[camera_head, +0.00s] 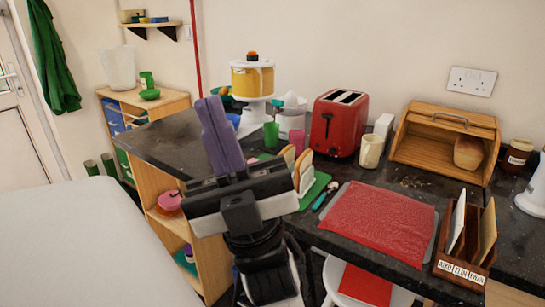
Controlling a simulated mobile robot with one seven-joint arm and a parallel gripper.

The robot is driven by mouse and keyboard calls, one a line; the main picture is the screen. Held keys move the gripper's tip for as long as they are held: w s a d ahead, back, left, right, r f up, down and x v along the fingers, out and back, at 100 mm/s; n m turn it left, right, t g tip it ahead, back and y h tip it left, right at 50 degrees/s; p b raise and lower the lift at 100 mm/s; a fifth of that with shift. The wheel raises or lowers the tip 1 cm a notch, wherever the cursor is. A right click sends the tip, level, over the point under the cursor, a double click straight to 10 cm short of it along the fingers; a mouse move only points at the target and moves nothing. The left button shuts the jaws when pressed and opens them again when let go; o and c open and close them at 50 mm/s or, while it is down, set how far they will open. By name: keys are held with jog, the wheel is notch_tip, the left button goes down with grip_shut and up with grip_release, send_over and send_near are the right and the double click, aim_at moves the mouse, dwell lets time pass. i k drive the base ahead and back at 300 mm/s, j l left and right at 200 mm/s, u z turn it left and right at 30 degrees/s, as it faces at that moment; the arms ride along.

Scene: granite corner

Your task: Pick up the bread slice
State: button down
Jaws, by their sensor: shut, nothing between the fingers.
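What look like two bread slices (302,168), pale with brown crusts, stand upright close together on a green board (319,187) on the dark counter. My gripper (208,106), with purple fingers on a dark body, points upward in front of the counter, left of the slices. Its fingers are together and hold nothing. My wrist partly hides the lower left of the slices and the board.
A red toaster (336,124), a cream mug (371,151) and a green cup (271,135) stand behind. A red mat (383,222) lies right of the board. A wooden bread box (420,150) holds a loaf (468,153). A wooden holder (464,253) stands at the front right.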

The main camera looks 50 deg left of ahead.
aim_at(303, 162)
jog(key=u, duration=1.15)
jog(key=k+l, duration=0.1)
jog(key=l, duration=1.2)
jog(key=i, duration=1)
